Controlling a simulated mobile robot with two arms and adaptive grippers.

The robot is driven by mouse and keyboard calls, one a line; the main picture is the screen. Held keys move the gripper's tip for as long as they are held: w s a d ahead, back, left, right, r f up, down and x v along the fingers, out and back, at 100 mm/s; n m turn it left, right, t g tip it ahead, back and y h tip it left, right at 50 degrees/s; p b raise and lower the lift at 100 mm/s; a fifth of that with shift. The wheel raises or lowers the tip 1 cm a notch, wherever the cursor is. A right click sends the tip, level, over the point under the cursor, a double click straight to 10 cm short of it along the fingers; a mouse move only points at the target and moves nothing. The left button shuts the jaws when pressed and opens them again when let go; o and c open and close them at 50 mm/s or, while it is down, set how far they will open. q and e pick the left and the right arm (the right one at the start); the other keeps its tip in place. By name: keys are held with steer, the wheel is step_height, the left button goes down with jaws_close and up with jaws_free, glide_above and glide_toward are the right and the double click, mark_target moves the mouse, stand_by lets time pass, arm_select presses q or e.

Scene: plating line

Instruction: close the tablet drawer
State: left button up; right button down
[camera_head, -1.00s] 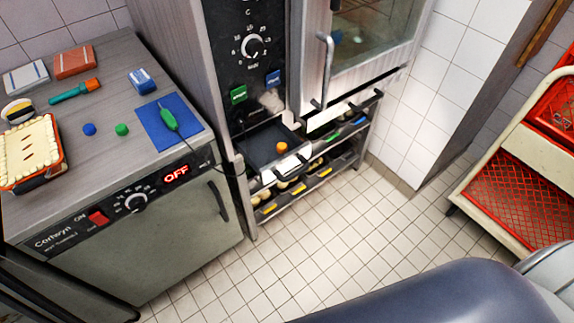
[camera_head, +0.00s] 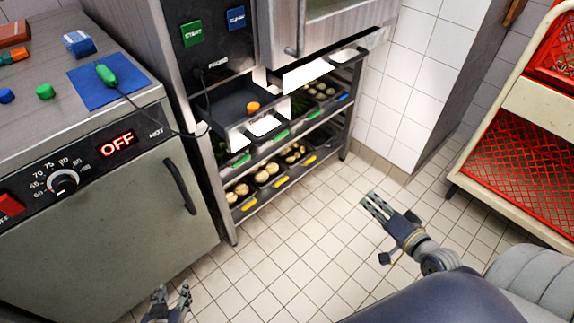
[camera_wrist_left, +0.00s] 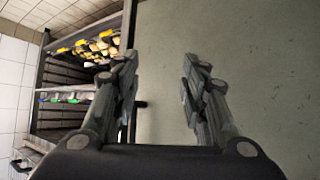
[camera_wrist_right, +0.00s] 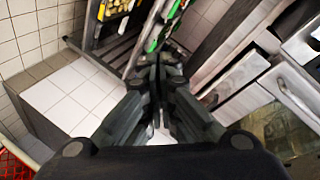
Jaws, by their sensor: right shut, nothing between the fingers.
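The tablet drawer (camera_head: 230,105) is a dark, shallow tray in the head view, below the oven's control panel. It stands pulled out, with an orange tablet (camera_head: 253,107) lying in it and a white label on its front. My left gripper (camera_head: 172,297) is at the bottom of the head view, low and in front of the counter unit, well apart from the drawer. Its fingers are spread and empty in the left wrist view (camera_wrist_left: 158,75). My right gripper (camera_head: 376,207) is over the floor, right of the drawer and apart from it. Its fingers meet in the right wrist view (camera_wrist_right: 159,65).
A rack (camera_head: 232,225) with several bins of food stands under the drawer. The oven door (camera_head: 330,35) is above right. A cable hangs from the green probe (camera_head: 106,75) towards the oven. A trolley with red crates (camera_head: 518,160) stands right. The floor between is clear.

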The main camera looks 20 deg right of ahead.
steer(key=w+a+r+m+t+y+b, duration=0.2)
steer(key=a+r+b, duration=0.3)
steer(key=r, duration=0.2)
arm_select(q)
step_height(320, 180, up, 14)
steer(key=w+t+b, duration=0.2)
steer(key=t+b, duration=0.2)
steer(key=b, duration=0.1)
arm_select(e)
steer(key=m+t+y+p, duration=0.2)
steer(key=y+p, duration=0.3)
glide_toward(278, 133)
steer(key=p+x, duration=0.1)
steer(key=x, duration=0.4)
steer(key=shift+w+a+r, duration=0.15)
steer(key=shift+w+a, duration=0.05)
steer(key=shift+w, duration=0.05)
arm_select(q)
steer(key=s+a+f+g+y, duration=0.1)
steer(key=s+a+f+g, duration=0.1)
steer(key=s+f+g, duration=0.3)
steer(key=s+a+f+g+y, duration=0.1)
steer(key=s+a+f+g, duration=0.2)
steer(key=s, duration=0.9)
steer(key=shift+a+f+n+g+p, duration=0.15)
steer(key=shift+f+n+g+p, duration=0.15)
steer(key=shift+f+g, duration=0.8)
arm_select(e)
steer(key=shift+w+a, duration=0.25)
steer(key=shift+w, duration=0.35)
